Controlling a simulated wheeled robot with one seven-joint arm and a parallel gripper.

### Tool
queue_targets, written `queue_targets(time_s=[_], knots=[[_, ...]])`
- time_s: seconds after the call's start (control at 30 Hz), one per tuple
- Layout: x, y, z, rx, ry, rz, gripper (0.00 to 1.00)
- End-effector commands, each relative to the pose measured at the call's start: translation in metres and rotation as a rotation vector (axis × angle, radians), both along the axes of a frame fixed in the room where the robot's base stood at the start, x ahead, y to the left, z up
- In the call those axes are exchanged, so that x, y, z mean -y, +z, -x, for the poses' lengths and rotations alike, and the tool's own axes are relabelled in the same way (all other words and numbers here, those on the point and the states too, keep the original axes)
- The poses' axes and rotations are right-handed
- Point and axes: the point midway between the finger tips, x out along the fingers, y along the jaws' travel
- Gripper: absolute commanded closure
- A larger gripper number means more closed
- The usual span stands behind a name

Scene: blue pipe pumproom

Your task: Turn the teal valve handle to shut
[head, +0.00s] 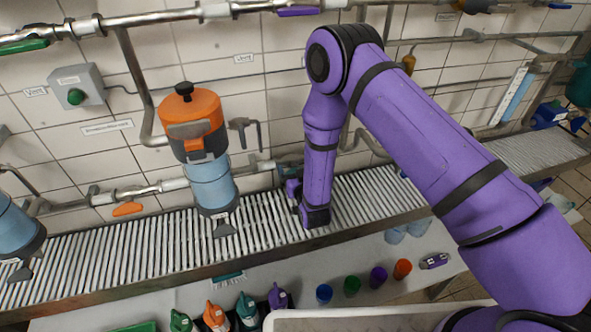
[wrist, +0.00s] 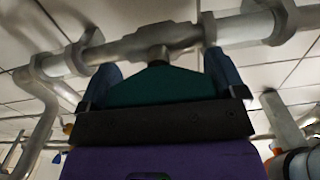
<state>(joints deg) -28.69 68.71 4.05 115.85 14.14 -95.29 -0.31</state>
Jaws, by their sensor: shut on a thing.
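The teal valve handle (wrist: 158,84) shows in the wrist view, just below the grey valve body (wrist: 160,42) on a horizontal pipe. My gripper (wrist: 162,74) is shut on the handle, with a blue finger on each side of it. The dark palm bar hides the handle's near end. In the head view my gripper (head: 293,188) is at the lower pipe, in front of the wall. My purple arm hides most of the pipe there, and I cannot make out the handle clearly in that view.
A slatted conveyor (head: 265,215) runs below the pipe. An orange-and-blue canister (head: 210,185) stands to the left, and an orange handle (head: 127,209) is on the same pipe. A green handle (head: 24,46) and a purple handle (head: 298,11) are on the upper pipe.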

Motion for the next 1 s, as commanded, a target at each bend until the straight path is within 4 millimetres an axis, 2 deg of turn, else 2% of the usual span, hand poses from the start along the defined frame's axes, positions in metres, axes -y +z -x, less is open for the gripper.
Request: queue_targets(time_s=[0.27, 1.0], knots=[[0.002, -0.0002, -0.0005, -0.047, -0.003, -0.164, 0.34], [0.0059, -0.0029, -0.0014, -0.241, -0.004, -0.836, 0.34]])
